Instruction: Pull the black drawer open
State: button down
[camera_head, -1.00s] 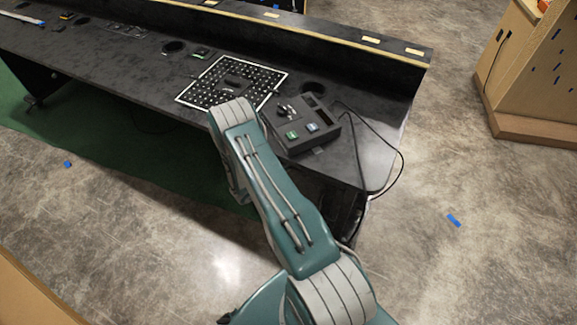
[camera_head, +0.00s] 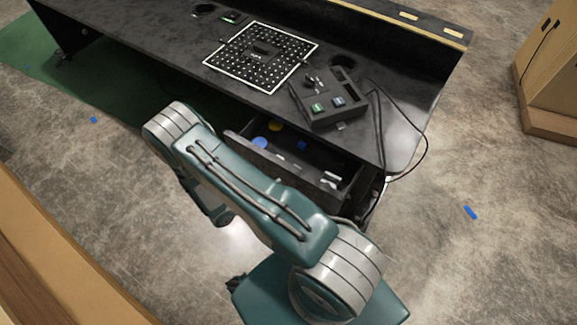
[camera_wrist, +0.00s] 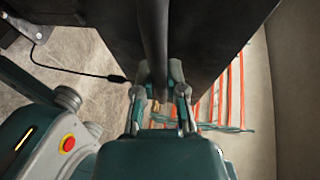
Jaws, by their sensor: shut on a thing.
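The black drawer (camera_head: 291,170) stands partly pulled out under the right part of the black console table (camera_head: 185,60). Yellow, blue and white items lie inside it. In the wrist view, the dark drawer front (camera_wrist: 212,45) fills the upper middle, with a long dark handle bar (camera_wrist: 153,45) running down the picture. My gripper (camera_wrist: 160,88) is shut on this handle, one finger on each side of it. In the head view my arm hides the gripper and part of the drawer front.
On the table are a button box (camera_head: 325,100) with cables hanging over the right edge, and a perforated board (camera_head: 262,57). A wooden cabinet (camera_head: 555,75) stands at the right. Concrete floor (camera_head: 450,255) is open to the right of my arm.

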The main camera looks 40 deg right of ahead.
jog(key=s+a, duration=0.3)
jog(key=a, duration=0.4)
jog(key=s+a, duration=0.3)
jog(key=a, duration=0.4)
jog(key=shift+a+f, duration=0.15)
jog(key=c, duration=0.7)
grip_release()
jog(key=a, duration=0.4)
jog(key=a+r, duration=0.1)
jog(key=a, duration=0.3)
jog(key=a+r, duration=0.1)
jog(key=a, duration=0.3)
jog(key=shift+w+r, duration=0.1)
